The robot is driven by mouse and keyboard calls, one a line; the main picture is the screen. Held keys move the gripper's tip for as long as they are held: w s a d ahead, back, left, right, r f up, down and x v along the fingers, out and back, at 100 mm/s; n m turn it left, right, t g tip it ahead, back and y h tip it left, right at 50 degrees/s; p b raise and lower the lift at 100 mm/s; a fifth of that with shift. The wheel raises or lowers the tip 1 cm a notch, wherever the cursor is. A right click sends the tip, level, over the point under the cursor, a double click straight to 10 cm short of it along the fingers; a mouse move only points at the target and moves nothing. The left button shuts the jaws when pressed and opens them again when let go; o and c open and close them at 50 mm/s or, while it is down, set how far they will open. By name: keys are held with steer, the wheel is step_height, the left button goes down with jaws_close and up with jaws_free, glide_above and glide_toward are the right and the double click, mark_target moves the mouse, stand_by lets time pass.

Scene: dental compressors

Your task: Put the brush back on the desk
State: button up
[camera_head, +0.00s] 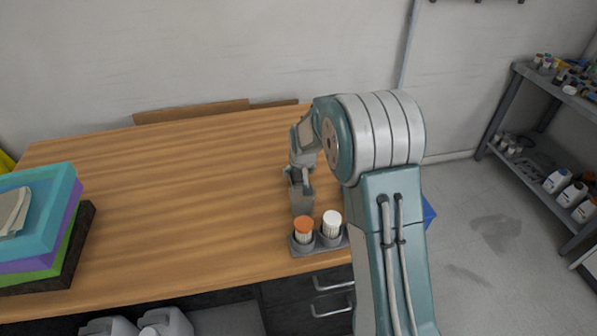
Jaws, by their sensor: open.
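The wooden desk (170,200) fills the middle of the view. My gripper (301,200) is over its right part, pointing down, just behind a small grey holder with two capped containers. It is open, and I see nothing held between its fingers. I cannot make out a brush anywhere; it may be hidden behind my arm or gripper. I cannot tell whether the fingertips touch the desk top.
The grey holder (305,250) carries an orange-topped container (304,226) and a white-topped one (332,222) near the front edge. Stacked coloured boxes (40,225) stand at the left. The desk's middle is clear. A shelf rack (545,150) stands at the far right.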

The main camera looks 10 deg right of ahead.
steer(key=s+r, duration=1.8)
steer(key=r, duration=0.3)
steer(key=s+t, duration=0.1)
steer(key=s, duration=1.7)
steer(key=shift+s+r, duration=0.2)
steer(key=shift+s, duration=0.1)
steer(key=shift+c, duration=0.4)
